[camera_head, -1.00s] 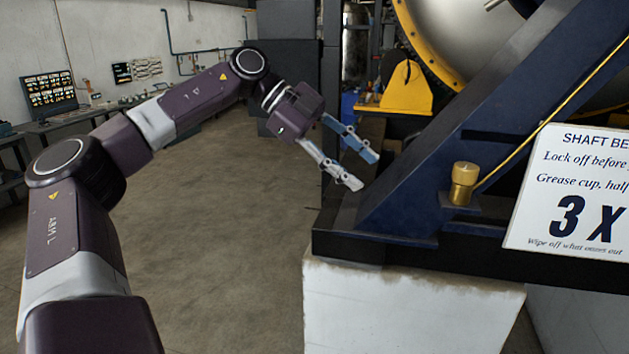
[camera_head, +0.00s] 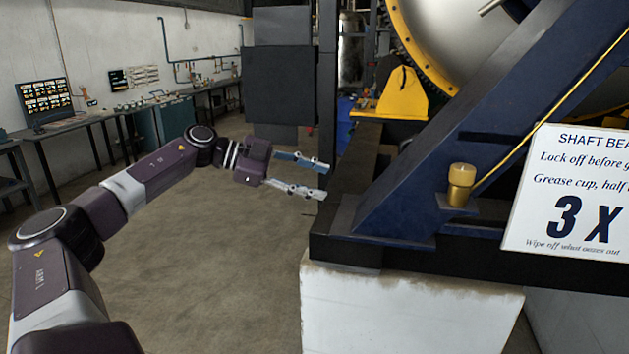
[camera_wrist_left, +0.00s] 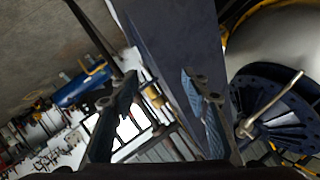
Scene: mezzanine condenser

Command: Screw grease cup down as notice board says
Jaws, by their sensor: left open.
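My left gripper (camera_head: 323,180) is open and empty, left of the blue frame and well apart from the cup. Its two fingers also show in the left wrist view (camera_wrist_left: 160,90), spread with nothing between them. I cannot make out the cup in that view. My right gripper is out of view.
The blue slanted frame (camera_head: 440,150) and its black base (camera_head: 345,250) on a white plinth (camera_head: 400,310) lie right of my left gripper. A yellow bracket (camera_head: 404,95) is behind. A thin yellow pipe runs to the cup. The floor at left is open, with benches along the wall.

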